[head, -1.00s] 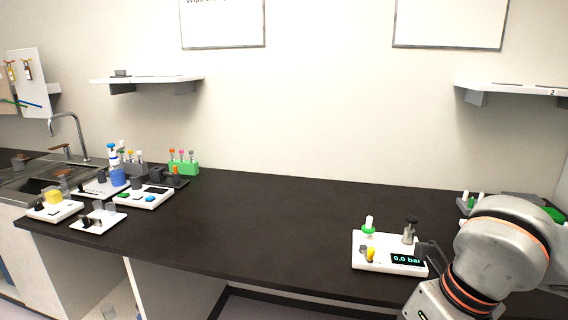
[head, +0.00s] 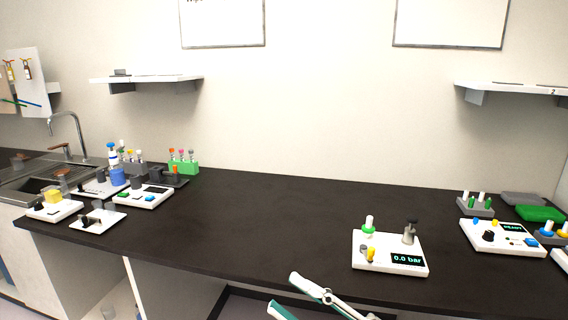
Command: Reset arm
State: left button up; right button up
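My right gripper (head: 282,292) shows at the bottom edge of the head view, below the front edge of the dark bench (head: 270,215). Its two white and teal fingers point left and stand apart, with nothing seen between them. The rest of the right arm is mostly out of the picture. My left gripper is not in view. A white pressure device (head: 375,262) stands on the bench up and right of the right gripper, apart from it. Its display reads 0.0 bar.
A second white device (head: 480,238), a grey tube rack (head: 475,207) and a green block (head: 540,213) stand at the right. Several small devices and a green tube rack (head: 183,167) stand at the left near the sink (head: 35,187). The bench middle is clear.

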jog(key=w+d+f+m+t+h, duration=0.3)
jog(key=d+f+m+t+h, duration=0.15)
jog(key=f+m+h, duration=0.45)
jog(key=w+d+f+m+t+h, duration=0.3)
jog(key=d+f+m+t+h, duration=0.25)
jog(key=f, duration=0.65)
jog(key=s+d+f+m+g+h, duration=0.2)
jog(key=s+f, duration=0.4)
jog(key=f, duration=0.6)
jog(key=s+d+f+m+g+h, duration=0.3)
jog(key=s+d+f+g, duration=0.3)
jog(key=f, duration=0.6)
jog(key=shift+s+d+m, duration=0.2)
jog(key=shift+s+m, duration=0.45)
jog(key=shift+m, duration=0.1)
